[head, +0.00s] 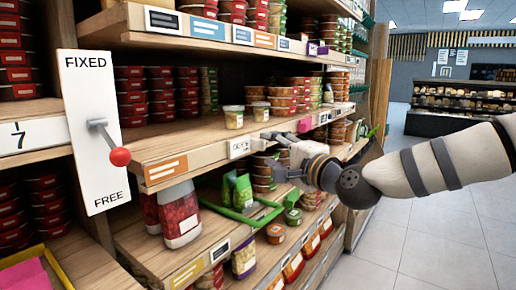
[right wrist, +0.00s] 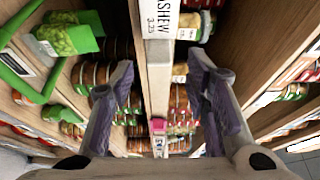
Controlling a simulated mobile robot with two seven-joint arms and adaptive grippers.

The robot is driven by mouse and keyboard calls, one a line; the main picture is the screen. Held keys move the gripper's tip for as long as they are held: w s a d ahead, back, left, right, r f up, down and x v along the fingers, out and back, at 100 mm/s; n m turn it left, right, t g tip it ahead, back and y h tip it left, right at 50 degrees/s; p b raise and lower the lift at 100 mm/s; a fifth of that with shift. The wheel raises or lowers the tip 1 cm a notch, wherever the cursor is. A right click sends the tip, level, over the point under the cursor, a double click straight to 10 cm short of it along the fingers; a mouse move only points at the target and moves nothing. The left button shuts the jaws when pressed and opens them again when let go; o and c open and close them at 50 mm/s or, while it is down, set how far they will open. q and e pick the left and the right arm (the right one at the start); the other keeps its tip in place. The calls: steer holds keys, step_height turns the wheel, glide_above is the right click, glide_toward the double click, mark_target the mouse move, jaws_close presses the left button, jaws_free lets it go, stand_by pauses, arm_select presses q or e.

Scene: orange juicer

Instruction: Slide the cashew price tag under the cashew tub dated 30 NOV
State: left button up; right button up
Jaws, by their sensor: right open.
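The white cashew price tag (head: 239,147) sits on the front edge of the middle shelf; in the right wrist view the tag (right wrist: 160,18) reads "CASHEW 3.25". Two pale-filled tubs stand on that shelf above it, a nearer tub (head: 234,119) and a farther tub (head: 260,113). Their dates are too small to read. My right gripper (head: 274,150) is just right of the tag at the shelf edge. In the right wrist view its fingers (right wrist: 165,88) are open, one on each side of the shelf edge, with nothing held. My left gripper is not in view.
A green frame (head: 243,218) juts from the lower shelf, beside green bags (head: 243,190). A pink tag (head: 304,125) is farther along the shelf edge. A white panel with a red-knobbed lever (head: 120,156) stands at left. The aisle floor (head: 440,235) is clear.

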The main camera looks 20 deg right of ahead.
mark_target(264, 147)
steer(key=x, duration=0.5)
steer(key=shift+w+a+f, duration=0.1)
steer(key=shift+w, duration=0.2)
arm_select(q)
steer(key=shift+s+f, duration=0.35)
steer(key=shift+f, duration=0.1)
arm_select(e)
jaws_close()
arm_select(q)
steer(key=shift+b, duration=0.3)
